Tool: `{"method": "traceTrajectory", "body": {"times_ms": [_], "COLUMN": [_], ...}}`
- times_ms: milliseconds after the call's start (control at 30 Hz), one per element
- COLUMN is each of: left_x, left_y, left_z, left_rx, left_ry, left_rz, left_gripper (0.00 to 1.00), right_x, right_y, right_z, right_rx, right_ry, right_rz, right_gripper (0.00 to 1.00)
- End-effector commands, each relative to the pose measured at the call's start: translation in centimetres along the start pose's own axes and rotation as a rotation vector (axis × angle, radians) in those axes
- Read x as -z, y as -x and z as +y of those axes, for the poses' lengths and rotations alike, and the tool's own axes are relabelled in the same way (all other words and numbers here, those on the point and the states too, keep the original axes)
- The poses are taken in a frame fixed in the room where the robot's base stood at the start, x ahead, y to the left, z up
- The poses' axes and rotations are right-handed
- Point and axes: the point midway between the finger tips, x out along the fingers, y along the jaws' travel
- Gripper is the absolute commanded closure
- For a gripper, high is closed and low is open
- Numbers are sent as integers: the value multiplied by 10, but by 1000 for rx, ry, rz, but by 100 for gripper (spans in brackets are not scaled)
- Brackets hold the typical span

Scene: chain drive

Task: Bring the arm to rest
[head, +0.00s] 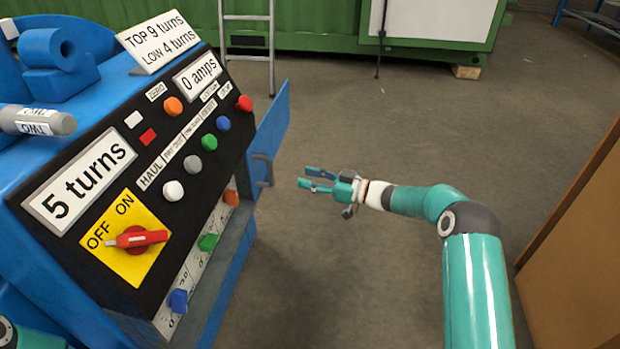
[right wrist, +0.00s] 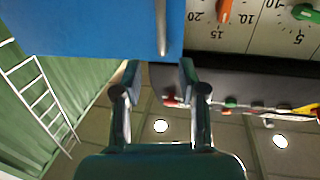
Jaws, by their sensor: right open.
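My right arm (head: 430,203) comes in from the lower right in the head view. Its gripper (head: 304,178) is open and empty, in free air to the right of the blue machine's open door (head: 270,125) and its grey handle (head: 264,170). In the right wrist view the two fingers (right wrist: 160,80) are spread, with the blue door (right wrist: 80,25) and its handle (right wrist: 162,25) beyond them. A small teal and dark part at the lower left edge of the head view may be my left arm; no left gripper shows.
The black control panel (head: 150,165) carries coloured buttons, a red switch (head: 137,239) pointing sideways, and displays reading "5 turns" and "0 amps". Orange, green and blue knobs sit on scales inside the opening. A ladder (head: 247,18) stands behind. A brown board (head: 580,240) stands at right. Floor between is clear.

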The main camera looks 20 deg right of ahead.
Motion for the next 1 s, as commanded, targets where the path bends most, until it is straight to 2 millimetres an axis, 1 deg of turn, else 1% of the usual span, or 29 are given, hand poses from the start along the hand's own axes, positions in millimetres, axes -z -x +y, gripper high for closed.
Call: {"method": "traceTrajectory", "body": {"times_ms": [267,367,467,500,567,600,667,767,800,867,900,967,1000], "left_x": [0,0,0,0,0,0,0,0,0,0,0,0,0], "left_y": [0,1,4,5,7,8,10,13,14,16,16,17,18], "left_z": [0,0,2,2,3,3,4,5,5,6,6,6,6], "left_rx": [0,0,0,0,0,0,0,0,0,0,0,0,0], "left_ry": [0,0,0,0,0,0,0,0,0,0,0,0,0], "left_rz": [0,0,0,0,0,0,0,0,0,0,0,0,0], "left_gripper": [60,60,60,60,60,60,60,60,60,60,60,60,60], "right_x": [0,3,13,10,4,-2,-15,-52,-71,-104,-126,-158,-176], "right_y": [-1,-4,-18,-25,-34,-39,-46,-49,-46,-35,-24,-4,12], "right_z": [0,-3,-15,-27,-46,-57,-73,-101,-114,-136,-154,-182,-200], "right_rx": [0,7,35,56,65,54,13,-100,-155,-240,-297,-373,-415], "right_ry": [0,2,7,-17,-91,-156,-264,-451,-522,-622,-686,-766,-812], "right_rz": [0,1,7,2,8,9,1,-62,-106,-195,-268,-385,-464], "right_gripper": [59,59,59,59,59,59,59,59,59,59,59,59,59]}}
